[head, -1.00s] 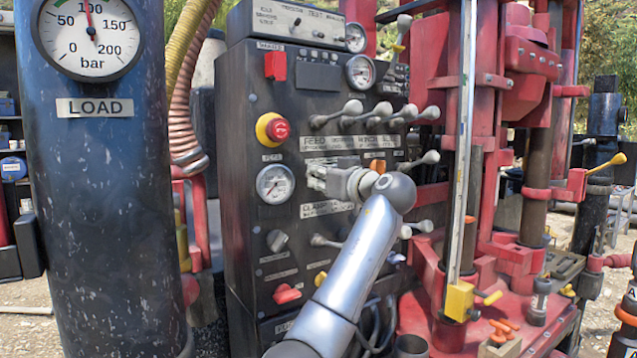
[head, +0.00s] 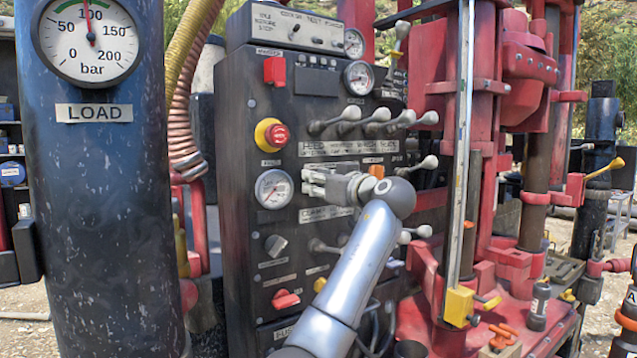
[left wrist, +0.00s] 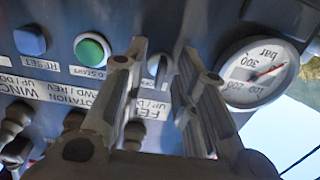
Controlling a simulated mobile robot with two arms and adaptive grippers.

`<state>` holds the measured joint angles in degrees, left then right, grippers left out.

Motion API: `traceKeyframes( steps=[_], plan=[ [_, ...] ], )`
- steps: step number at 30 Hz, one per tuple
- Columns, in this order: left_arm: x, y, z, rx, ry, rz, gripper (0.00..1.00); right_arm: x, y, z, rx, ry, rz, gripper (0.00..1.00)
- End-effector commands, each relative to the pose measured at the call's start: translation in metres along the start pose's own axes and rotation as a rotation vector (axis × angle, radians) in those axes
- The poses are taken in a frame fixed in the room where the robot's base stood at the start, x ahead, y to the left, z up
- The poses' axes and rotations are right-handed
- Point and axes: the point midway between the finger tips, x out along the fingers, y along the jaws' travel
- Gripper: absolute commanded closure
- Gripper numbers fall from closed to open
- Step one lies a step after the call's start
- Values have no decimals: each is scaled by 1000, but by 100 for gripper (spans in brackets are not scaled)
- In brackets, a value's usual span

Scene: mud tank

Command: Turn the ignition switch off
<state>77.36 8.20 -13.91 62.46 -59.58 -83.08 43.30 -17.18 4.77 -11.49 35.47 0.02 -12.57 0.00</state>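The dark control panel (head: 235,200) fills the middle of the head view. No label that I can read names the ignition switch. In the left wrist view, a small rotary switch (left wrist: 159,68) with a grey handle appears between the fingertips; I cannot tell if it is the ignition switch. A grey knob (head: 276,245) sits lower left on the panel in the head view. My left gripper (head: 307,182) is in front of the panel, right of the small gauge. Its fingers (left wrist: 165,62) are spread with nothing between them. My right gripper is not in view.
A red-and-yellow stop button (head: 272,134), a small gauge (head: 273,189), a red knob (head: 285,299) and several ball-ended levers (head: 378,117) surround the gripper. A blue pillar (head: 100,220) stands at left, red drill machinery (head: 530,75) at right.

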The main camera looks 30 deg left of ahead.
Motion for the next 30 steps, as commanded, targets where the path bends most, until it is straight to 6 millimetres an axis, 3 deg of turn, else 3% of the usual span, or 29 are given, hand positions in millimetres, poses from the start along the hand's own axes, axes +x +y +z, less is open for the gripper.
traceKeyframes(
  steps=[5, 18, 24, 30],
  plan=[
    [-16, 1, 0, 0, 1, 3, 73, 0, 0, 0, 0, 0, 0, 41],
    [-103, 1, 1, -1, -1, 4, 73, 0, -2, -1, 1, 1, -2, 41],
    [-119, 1, 0, 0, 0, 1, 73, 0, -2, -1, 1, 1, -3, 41],
    [-121, 1, 0, 0, 0, 1, 73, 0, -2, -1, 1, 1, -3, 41]
  ],
)
